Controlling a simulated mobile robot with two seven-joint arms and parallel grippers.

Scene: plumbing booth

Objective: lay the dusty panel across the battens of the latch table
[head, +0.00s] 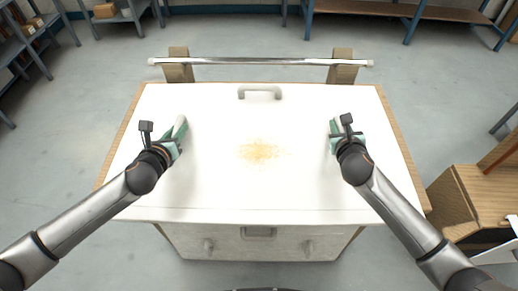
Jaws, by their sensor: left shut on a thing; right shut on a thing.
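The dusty panel (255,185) is a broad white sheet with a tan dust patch (262,151) near its middle and a grey handle (260,92) at its far edge. It covers most of the wooden latch table (411,176), whose brown sides show left and right. My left gripper (178,133) and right gripper (334,133) are shut on the panel, inside its left and right edges. The exact grip points are hidden by the pale green parts there. The battens are hidden, and I cannot tell whether the panel touches them.
A metal bar (260,61) rests on two wooden blocks behind the table. A white front face (235,245) with a handle and two knobs is below the near edge. Shelves stand at the back, and a wooden crate (482,195) stands at right. Grey floor is clear at left.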

